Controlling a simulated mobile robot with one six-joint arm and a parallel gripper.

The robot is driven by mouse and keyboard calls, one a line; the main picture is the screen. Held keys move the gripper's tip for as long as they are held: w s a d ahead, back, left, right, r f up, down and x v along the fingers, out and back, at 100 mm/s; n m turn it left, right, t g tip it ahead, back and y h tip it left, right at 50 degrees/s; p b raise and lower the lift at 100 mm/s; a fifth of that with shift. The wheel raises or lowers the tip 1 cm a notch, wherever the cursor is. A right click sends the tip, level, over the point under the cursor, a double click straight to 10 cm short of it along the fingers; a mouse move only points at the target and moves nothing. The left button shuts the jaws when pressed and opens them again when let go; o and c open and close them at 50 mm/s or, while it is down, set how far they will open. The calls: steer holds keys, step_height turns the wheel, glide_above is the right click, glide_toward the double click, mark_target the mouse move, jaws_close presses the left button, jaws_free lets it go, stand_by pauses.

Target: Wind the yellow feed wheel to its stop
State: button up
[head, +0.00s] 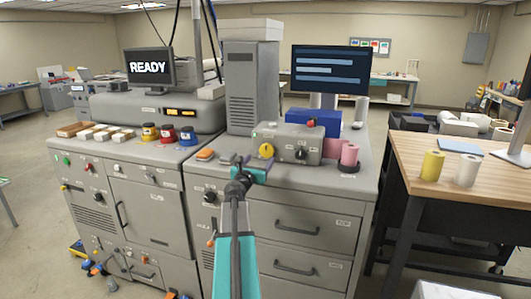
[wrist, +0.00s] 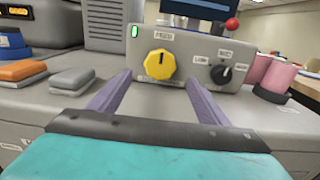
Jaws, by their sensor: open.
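The yellow feed wheel (head: 266,150) is a small scalloped knob on the front of a grey box unit (head: 315,141) on the counter. In the wrist view the yellow wheel (wrist: 160,64) faces me, with a dark mark near its upper middle. My gripper (wrist: 160,80) is open and empty. Its two purple fingers point toward the wheel, one on each side of it in the picture, apart from it. In the head view my gripper (head: 248,163) is just in front of and left of the wheel, above the counter edge.
A black knob (wrist: 221,74) sits right of the wheel, with a red button (wrist: 232,25) on top. Pink rolls (wrist: 278,75) stand to the right. Orange (wrist: 22,72) and grey (wrist: 80,78) blocks lie left. Counter in front of the wheel is clear. A monitor (head: 150,68) reads READY.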

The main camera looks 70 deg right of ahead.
mark_target(266, 151)
steer(key=shift+w+d+p, duration=0.15)
steer(key=shift+d+p, duration=0.3)
steer(key=shift+d, duration=1.55)
steer(key=shift+w+d+p, duration=0.1)
steer(key=shift+d+p, duration=0.3)
steer(key=shift+d, duration=1.55)
steer(key=shift+c, duration=0.2)
